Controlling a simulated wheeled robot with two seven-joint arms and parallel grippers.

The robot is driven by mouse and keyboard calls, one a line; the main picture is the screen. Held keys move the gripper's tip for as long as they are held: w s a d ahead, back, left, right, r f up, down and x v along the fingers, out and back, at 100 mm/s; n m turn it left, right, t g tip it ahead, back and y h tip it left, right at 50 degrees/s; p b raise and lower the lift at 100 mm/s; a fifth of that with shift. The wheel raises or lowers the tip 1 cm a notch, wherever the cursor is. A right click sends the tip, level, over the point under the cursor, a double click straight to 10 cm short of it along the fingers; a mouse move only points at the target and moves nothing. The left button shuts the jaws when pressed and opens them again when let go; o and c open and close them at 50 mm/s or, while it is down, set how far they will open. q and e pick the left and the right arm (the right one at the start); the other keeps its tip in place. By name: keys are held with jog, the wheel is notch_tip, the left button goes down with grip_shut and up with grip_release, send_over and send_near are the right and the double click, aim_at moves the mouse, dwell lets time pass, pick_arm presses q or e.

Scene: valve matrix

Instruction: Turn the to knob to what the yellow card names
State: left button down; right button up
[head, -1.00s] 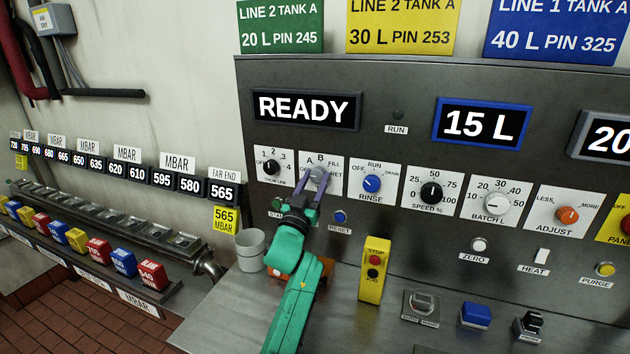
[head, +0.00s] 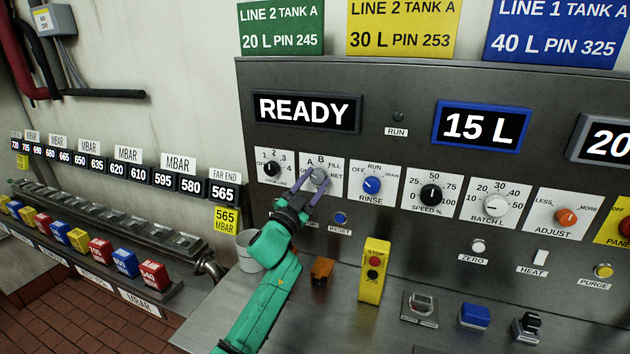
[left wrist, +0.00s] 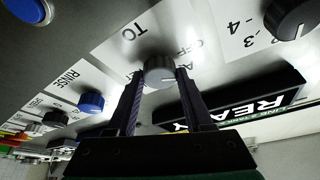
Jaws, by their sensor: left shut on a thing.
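The grey TO knob (head: 319,176) sits on a white plate marked A, B, FILL and RET, and OFF is partly hidden. My left gripper (head: 308,186) is shut on it, one finger on each side. In the left wrist view the knob (left wrist: 159,72) sits between the fingertips, its white mark facing the gripper side; I cannot tell exactly which label it points at. The yellow card (head: 401,27) above the panel reads LINE 2 TANK A, 30 L, PIN 253. My right gripper is not in view.
The black-pointer line knob (head: 271,168) is close on the left and the blue RINSE knob (head: 372,184) close on the right. Below stand a yellow stop box (head: 374,270), an orange block (head: 322,271) and a grey cup (head: 248,251). A READY display (head: 305,109) hangs above.

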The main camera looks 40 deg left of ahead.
pick_arm(q)
jog(key=shift+m+g+h+p, duration=0.4)
jog(key=shift+m+h, duration=0.7)
jog(key=shift+m, duration=1.1)
jog(key=shift+c, duration=1.5)
grip_release()
jog(key=shift+a, duration=0.1)
jog(key=b+v, duration=0.4)
jog(key=v, duration=1)
jog(key=shift+s+f, duration=0.15)
jog(key=shift+s, duration=0.1)
